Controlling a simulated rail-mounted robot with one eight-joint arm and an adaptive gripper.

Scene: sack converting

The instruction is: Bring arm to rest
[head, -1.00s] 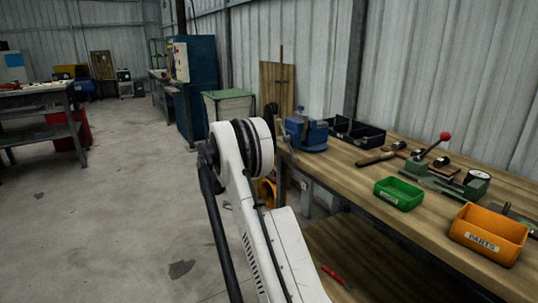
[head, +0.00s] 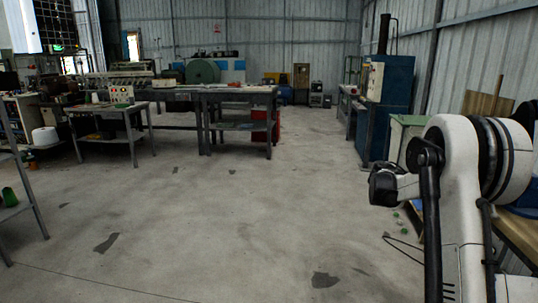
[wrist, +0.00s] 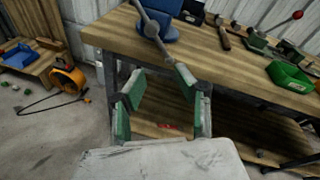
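My white arm (head: 460,185) stands at the right edge of the head view, folded at a joint with black rings. My gripper (wrist: 160,84) shows in the wrist view, with two green-padded fingers spread apart and nothing between them. It points toward the front edge of the wooden workbench (wrist: 225,70) and the lower shelf. I cannot tell the exact distance to the bench. In the head view the fingers cannot be made out.
In the wrist view, a blue vise (wrist: 157,27) and a green bin (wrist: 289,76) stand on the bench. An orange machine (wrist: 68,78) sits on the floor at left. In the head view, a blue cabinet (head: 388,100) stands beyond my arm. The concrete floor (head: 230,220) is largely clear.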

